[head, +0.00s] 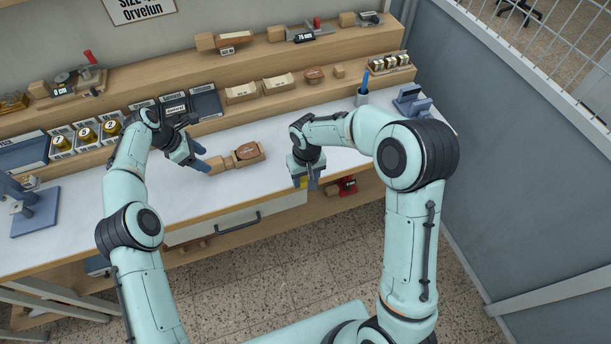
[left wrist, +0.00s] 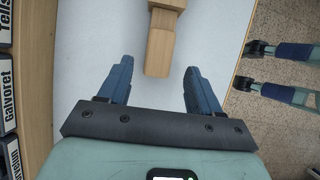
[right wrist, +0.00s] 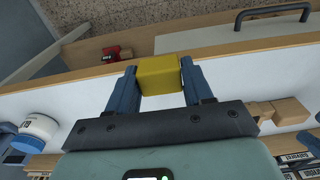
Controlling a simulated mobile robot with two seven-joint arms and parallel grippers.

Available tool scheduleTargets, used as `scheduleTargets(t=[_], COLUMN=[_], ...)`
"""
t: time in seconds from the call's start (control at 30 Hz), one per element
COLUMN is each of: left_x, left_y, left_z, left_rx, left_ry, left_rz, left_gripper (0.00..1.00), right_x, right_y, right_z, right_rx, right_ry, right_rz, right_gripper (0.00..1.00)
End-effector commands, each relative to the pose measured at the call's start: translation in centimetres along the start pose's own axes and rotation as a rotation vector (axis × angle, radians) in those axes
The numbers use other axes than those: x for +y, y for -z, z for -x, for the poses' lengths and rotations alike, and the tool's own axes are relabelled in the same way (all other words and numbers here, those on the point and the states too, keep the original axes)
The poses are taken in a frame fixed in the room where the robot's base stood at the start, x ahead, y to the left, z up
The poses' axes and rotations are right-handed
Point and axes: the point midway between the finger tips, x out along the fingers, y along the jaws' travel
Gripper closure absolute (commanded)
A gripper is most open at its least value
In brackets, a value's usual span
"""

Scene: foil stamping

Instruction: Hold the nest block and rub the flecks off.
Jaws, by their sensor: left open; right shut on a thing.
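The nest block (head: 228,163) is a pale wooden block with a handle, lying on the white bench top; a brown oval piece (head: 246,151) sits in it. Flecks are too small to make out. My left gripper (head: 204,158) is open at the handle's left end. In the left wrist view the wooden handle (left wrist: 159,50) points in between the open fingers and touches neither. My right gripper (head: 307,184) is shut on a yellow block (right wrist: 158,72), held near the bench's front edge, right of the nest block.
Wooden shelves (head: 330,49) with trays and small blocks run behind the bench. Another blue press-like stand (head: 36,211) is at the left. The bench between my grippers is otherwise clear.

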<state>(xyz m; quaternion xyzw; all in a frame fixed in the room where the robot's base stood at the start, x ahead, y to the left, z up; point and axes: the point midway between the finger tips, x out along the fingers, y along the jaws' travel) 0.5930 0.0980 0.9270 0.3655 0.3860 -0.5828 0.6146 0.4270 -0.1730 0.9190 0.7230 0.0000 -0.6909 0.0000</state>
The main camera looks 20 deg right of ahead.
Motion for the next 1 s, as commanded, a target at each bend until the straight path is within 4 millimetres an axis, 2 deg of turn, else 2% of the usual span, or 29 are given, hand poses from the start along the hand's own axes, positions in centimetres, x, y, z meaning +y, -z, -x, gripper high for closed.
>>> scheduleTargets(t=[0.2,0.4,0.8,0.87,0.9,0.97,1.0], left_x=[0.0,0.1,0.1,0.1,0.1,0.1,0.1], left_y=[-0.1,-0.1,-0.1,-0.1,-0.1,-0.1,-0.1], left_z=[-3.1,-4.8,-5.3,-5.3,-5.3,-5.3,-5.3], left_rx=[0.0,0.0,0.0,0.0,0.0,0.0,0.0], left_ry=[0.001,0.0,-0.001,-0.001,-0.001,-0.001,-0.001], left_rz=[-0.001,-0.001,-0.001,-0.001,-0.001,-0.001,-0.001], left_gripper=[0.36,0.36,0.36,0.52,0.65,0.85,0.9], right_x=[0.0,0.0,0.0,0.0,0.0,0.0,0.0], right_y=[0.1,0.1,0.1,0.1,0.1,0.1,0.1], right_z=[0.1,0.1,0.1,0.1,0.1,0.1,0.1], right_rx=[0.001,0.001,0.001,0.001,0.001,0.001,0.001], right_ry=[0.0,0.0,0.0,0.0,0.0,0.0,0.0], right_rz=[0.0,0.0,0.0,0.0,0.0,0.0,0.0], right_gripper=[0.74,0.74,0.74,0.74,0.74,0.74,0.74])
